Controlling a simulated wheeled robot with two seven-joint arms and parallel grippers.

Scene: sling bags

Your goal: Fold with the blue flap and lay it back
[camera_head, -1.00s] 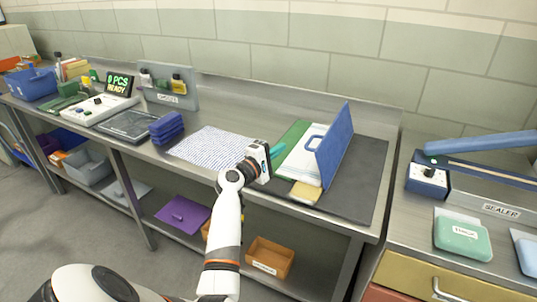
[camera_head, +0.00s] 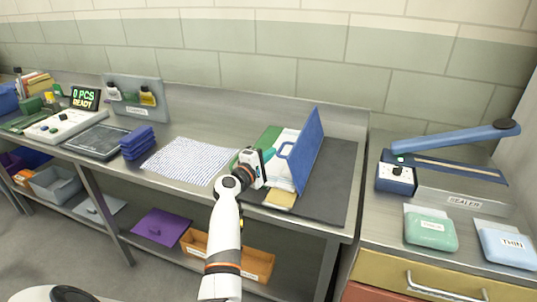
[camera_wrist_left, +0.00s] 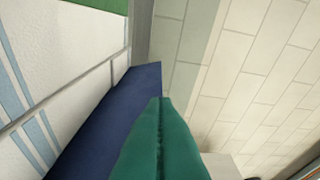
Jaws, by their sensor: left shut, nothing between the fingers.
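The blue flap (camera_head: 307,150) stands upright, tilted slightly, on the dark mat (camera_head: 325,197). In the left wrist view the shut, empty fingers (camera_wrist_left: 160,110) are in front of the blue flap (camera_wrist_left: 92,130); contact cannot be told. The striped white sheet (camera_wrist_left: 40,85) shows at left. My right gripper is out of view.
A patterned sheet (camera_head: 185,160) and stacked dark blue pads (camera_head: 137,143) lie to the left. The sealer (camera_head: 460,170) stands on the right-hand bench. The mat right of the flap is clear.

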